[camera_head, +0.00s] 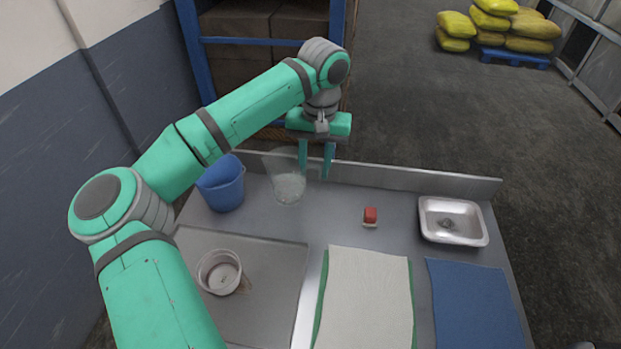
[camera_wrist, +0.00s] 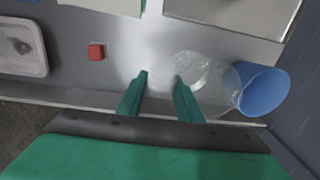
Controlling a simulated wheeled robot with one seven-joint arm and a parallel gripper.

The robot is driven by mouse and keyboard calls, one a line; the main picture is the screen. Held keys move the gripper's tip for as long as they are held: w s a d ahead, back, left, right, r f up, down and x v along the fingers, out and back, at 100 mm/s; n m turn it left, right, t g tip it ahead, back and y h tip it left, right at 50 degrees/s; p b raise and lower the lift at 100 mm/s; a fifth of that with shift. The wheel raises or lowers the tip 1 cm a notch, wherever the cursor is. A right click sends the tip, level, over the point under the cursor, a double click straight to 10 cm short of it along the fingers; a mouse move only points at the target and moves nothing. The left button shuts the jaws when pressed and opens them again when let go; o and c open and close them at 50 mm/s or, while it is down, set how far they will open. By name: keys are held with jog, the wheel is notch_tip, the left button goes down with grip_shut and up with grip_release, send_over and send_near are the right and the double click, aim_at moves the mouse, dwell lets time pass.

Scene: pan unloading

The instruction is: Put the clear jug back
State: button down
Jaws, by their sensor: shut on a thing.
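The clear jug (camera_head: 287,181) is upright at the back of the steel table, between the blue bucket and my gripper's fingers. It also shows in the wrist view (camera_wrist: 203,78), by the right finger. My gripper (camera_head: 315,175) points down at the jug's right side, with a gap showing between the fingertips. It is shut on the jug, apparently at its handle, though the transparent part between the fingers is hard to see. I cannot tell whether the jug's base touches the table.
The blue bucket (camera_head: 221,184) stands left of the jug. A small white tub (camera_head: 220,272) sits on a grey tray (camera_head: 272,258) at front left. A red block (camera_head: 370,216), a metal pan (camera_head: 429,218), a pale cloth (camera_head: 365,300) and a blue mat (camera_head: 474,305) lie to the right.

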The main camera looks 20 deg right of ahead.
jog(key=w+d+f, duration=0.1)
jog(key=w+f, duration=0.3)
jog(key=f, duration=0.4)
jog(key=shift+f, duration=0.2)
jog(key=c, duration=1.3)
grip_release()
jog(key=shift+o, duration=0.2)
jog(key=shift+d, duration=0.1)
notch_tip(320, 180, up, 12)
jog(key=shift+s+d, duration=0.2)
jog(key=shift+s, duration=0.05)
